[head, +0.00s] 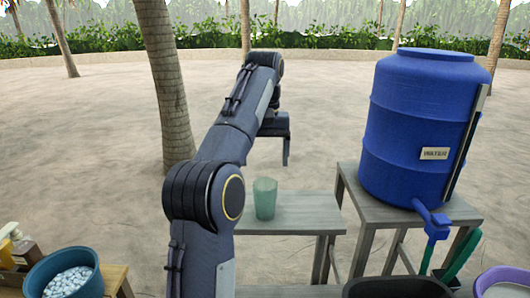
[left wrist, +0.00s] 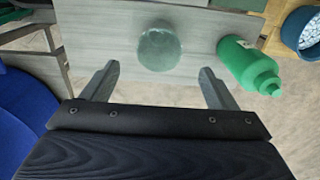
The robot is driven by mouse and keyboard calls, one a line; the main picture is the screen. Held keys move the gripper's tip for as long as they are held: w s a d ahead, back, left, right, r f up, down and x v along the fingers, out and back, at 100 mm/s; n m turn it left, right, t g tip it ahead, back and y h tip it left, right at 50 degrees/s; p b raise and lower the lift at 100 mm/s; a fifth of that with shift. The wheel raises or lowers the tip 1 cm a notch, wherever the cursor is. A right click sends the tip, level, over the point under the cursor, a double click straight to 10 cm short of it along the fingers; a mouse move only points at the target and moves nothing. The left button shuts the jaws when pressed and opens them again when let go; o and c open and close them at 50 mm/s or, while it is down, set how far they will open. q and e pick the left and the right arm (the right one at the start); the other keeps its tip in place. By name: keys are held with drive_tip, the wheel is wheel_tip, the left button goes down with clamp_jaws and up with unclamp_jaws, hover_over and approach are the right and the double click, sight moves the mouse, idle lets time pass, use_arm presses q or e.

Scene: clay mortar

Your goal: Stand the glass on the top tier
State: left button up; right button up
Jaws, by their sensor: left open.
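The glass (head: 265,198) is translucent green and stands upright on a grey wooden board (head: 305,218) of a stand in the head view. In the left wrist view the glass (left wrist: 159,46) lies beyond my fingertips, roughly centred between them. My left gripper (left wrist: 160,72) is open, with nothing between its fingers. In the head view its arm reaches forward past the glass, with a finger showing beyond the board. A second grey board (head: 285,291) shows lower in the head view; I cannot tell how the tiers join. My right gripper is out of view.
A green bottle (left wrist: 249,66) lies or stands right of the glass in the left wrist view. A blue barrel (head: 420,125) with a tap stands on a table at right. A blue bowl of white pieces (head: 65,278) is at lower left. Palm trunks rise behind.

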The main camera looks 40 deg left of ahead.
use_arm(q)
drive_tip(key=shift+d+r, duration=0.1)
drive_tip(key=shift+r, duration=0.3)
